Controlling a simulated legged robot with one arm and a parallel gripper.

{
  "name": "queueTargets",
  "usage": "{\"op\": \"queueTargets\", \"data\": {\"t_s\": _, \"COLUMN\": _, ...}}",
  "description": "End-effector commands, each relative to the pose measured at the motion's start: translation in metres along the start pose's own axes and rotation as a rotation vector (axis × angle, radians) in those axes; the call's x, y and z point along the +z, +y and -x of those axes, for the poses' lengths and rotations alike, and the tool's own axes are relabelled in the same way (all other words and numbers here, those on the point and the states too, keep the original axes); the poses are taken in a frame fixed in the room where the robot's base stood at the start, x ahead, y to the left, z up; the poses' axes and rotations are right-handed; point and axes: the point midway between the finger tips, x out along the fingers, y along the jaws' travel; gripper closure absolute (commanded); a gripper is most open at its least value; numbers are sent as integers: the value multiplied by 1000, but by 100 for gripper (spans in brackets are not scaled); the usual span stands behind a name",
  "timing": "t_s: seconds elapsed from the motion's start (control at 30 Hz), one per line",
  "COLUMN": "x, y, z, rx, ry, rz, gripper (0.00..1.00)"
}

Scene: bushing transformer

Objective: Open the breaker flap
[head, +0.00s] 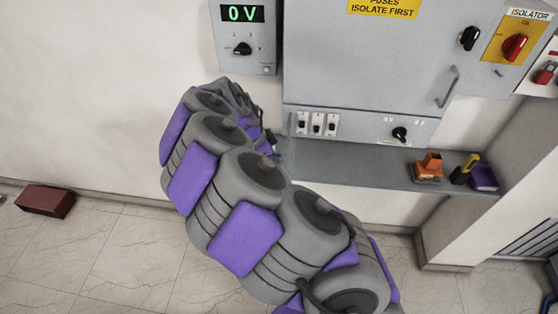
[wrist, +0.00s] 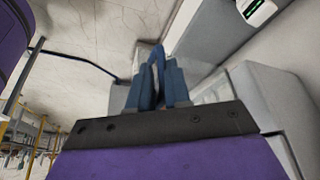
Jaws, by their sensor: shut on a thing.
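Three small breakers (head: 317,124) with dark toggles sit in a row low on the grey cabinet's front in the head view. No cover shows in front of them. A faint, clear-looking patch (head: 286,152) below and left of them may be the breaker flap; its outline is hard to make out. My gripper is mostly hidden behind my arm in the head view, just left of the breakers. In the wrist view, my gripper's blue fingers (wrist: 160,86) are close together beside the grey cabinet. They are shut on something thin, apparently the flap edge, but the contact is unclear.
A grey shelf (head: 370,166) runs below the cabinet, with an orange item (head: 429,167) and a purple box (head: 484,178) on it. A 0 V meter (head: 243,36), a door handle (head: 448,87) and an isolator switch (head: 514,47) are nearby. Floor at left is mostly clear.

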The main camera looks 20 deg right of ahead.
Motion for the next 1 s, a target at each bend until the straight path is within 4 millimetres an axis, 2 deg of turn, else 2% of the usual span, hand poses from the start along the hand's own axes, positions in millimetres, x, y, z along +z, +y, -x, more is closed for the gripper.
{"op": "queueTargets", "data": {"t_s": 0.2, "x": 5, "y": -10, "z": 4, "rx": -9, "ry": 1, "rz": 4, "gripper": 100}}
{"op": "queueTargets", "data": {"t_s": 0.7, "x": 3, "y": -12, "z": 3, "rx": -7, "ry": 1, "rz": 3, "gripper": 100}}
{"op": "queueTargets", "data": {"t_s": 0.73, "x": 3, "y": -12, "z": 3, "rx": -7, "ry": 1, "rz": 3, "gripper": 81}}
{"op": "queueTargets", "data": {"t_s": 0.9, "x": 3, "y": -12, "z": 3, "rx": -6, "ry": 0, "rz": 2, "gripper": 65}}
{"op": "queueTargets", "data": {"t_s": 1.0, "x": 5, "y": -11, "z": 3, "rx": -4, "ry": 0, "rz": 2, "gripper": 64}}
